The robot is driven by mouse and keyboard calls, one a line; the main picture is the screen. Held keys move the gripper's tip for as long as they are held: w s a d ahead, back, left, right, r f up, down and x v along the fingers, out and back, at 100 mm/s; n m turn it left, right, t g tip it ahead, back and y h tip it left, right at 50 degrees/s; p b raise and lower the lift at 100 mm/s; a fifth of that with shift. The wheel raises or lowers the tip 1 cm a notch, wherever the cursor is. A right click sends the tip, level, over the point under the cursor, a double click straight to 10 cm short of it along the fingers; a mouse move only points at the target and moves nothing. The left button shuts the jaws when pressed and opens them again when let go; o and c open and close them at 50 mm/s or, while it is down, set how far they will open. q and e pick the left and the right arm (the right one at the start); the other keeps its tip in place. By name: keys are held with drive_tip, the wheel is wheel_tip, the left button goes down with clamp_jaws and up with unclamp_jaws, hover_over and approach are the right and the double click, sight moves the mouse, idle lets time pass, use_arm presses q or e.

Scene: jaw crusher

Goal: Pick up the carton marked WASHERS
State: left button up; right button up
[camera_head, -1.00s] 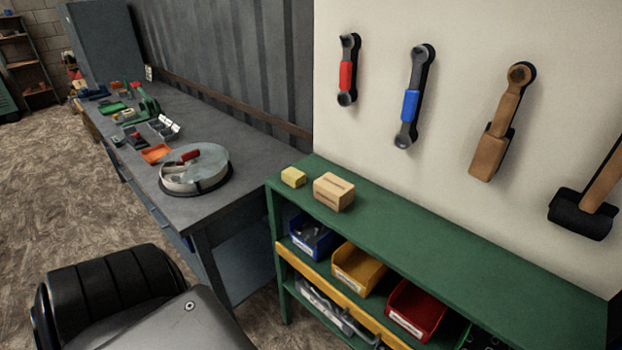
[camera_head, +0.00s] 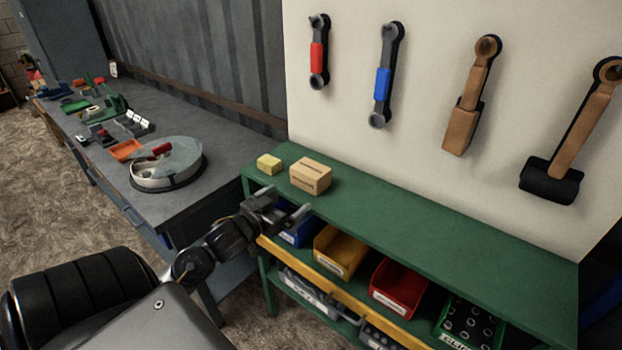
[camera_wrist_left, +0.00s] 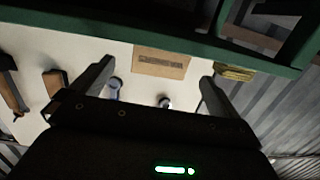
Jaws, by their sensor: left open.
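A small tan carton (camera_head: 310,177) stands on the left part of the green shelf unit's top (camera_head: 400,231); its marking is too small to read. It also shows in the left wrist view (camera_wrist_left: 161,63), seen between the fingers and beyond them. My left gripper (camera_head: 290,202) is open and empty. It is at the shelf's front edge, just short of the carton and apart from it. My right gripper is not in view.
A yellow block (camera_head: 269,164) stands just left of the carton. Bins in blue, yellow (camera_head: 339,250) and red (camera_head: 398,287) sit below the top. Tools hang on the wall behind. A grey workbench (camera_head: 190,211) with a round tray (camera_head: 166,180) is at left. The top right of the carton is clear.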

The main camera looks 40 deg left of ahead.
sight(302, 173)
use_arm(q)
drive_tip(key=shift+t, duration=0.6)
drive_tip(key=w+r, duration=0.1)
drive_tip(key=w, duration=0.1)
drive_tip(key=w+a+r, duration=0.1)
drive_tip(key=w, duration=0.1)
drive_tip(key=w+r+p, duration=0.1)
drive_tip(key=w, duration=0.2)
drive_tip(key=shift+a, duration=0.15)
drive_tip(key=shift+w+r+p, duration=0.2)
drive_tip(key=shift+w+p, duration=0.1)
drive_tip(key=shift+p, duration=0.15)
drive_tip(key=w, duration=0.1)
drive_tip(key=w+p, duration=0.1)
drive_tip(key=w, duration=0.2)
drive_tip(key=shift+w+f, duration=0.25)
drive_tip(key=shift+f, duration=0.05)
drive_tip(key=shift+s, duration=0.1)
